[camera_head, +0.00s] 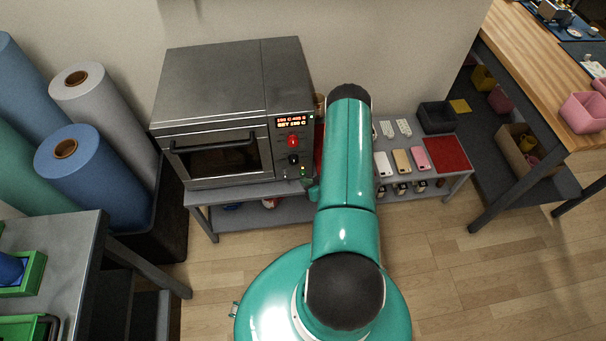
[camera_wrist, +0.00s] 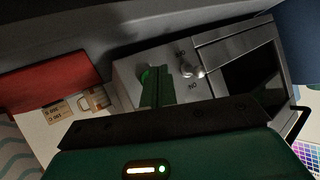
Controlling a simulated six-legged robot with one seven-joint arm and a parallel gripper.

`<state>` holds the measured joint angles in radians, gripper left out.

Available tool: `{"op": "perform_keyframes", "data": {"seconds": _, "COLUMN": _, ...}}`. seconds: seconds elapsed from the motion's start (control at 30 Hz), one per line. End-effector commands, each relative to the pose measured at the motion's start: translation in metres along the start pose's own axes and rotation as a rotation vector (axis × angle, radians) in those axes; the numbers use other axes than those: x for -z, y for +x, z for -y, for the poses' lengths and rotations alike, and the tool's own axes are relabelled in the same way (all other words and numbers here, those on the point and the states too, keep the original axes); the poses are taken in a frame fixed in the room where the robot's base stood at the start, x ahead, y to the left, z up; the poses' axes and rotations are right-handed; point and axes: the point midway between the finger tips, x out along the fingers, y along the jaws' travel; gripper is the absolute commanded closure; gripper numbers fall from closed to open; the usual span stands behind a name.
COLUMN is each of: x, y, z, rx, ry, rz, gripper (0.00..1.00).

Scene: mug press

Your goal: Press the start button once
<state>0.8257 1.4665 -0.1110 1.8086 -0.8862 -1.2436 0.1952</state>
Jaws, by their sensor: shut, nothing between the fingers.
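The grey oven-like press (camera_head: 215,85) stands on a low grey table. In the head view my arm hides most of the gripper.
Phone-like items (camera_head: 402,161) and a red mat (camera_head: 450,154) lie on the low table right of my arm. Fabric rolls (camera_head: 90,165) stand at the left. A wooden workbench (camera_head: 540,60) is at the right. The floor in front is clear.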

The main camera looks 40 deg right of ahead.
Motion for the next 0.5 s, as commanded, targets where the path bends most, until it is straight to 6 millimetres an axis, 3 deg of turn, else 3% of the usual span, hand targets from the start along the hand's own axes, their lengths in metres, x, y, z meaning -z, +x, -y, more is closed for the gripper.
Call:
{"op": "perform_keyframes", "data": {"seconds": 0.27, "x": -0.002, "y": -0.002, "z": 0.002, "rx": 0.0, "ry": 0.001, "rz": 0.001, "gripper": 1.0}}
{"op": "perform_keyframes", "data": {"seconds": 0.5, "x": -0.013, "y": -0.017, "z": 0.012, "rx": 0.0, "ry": 0.001, "rz": 0.001, "gripper": 1.0}}
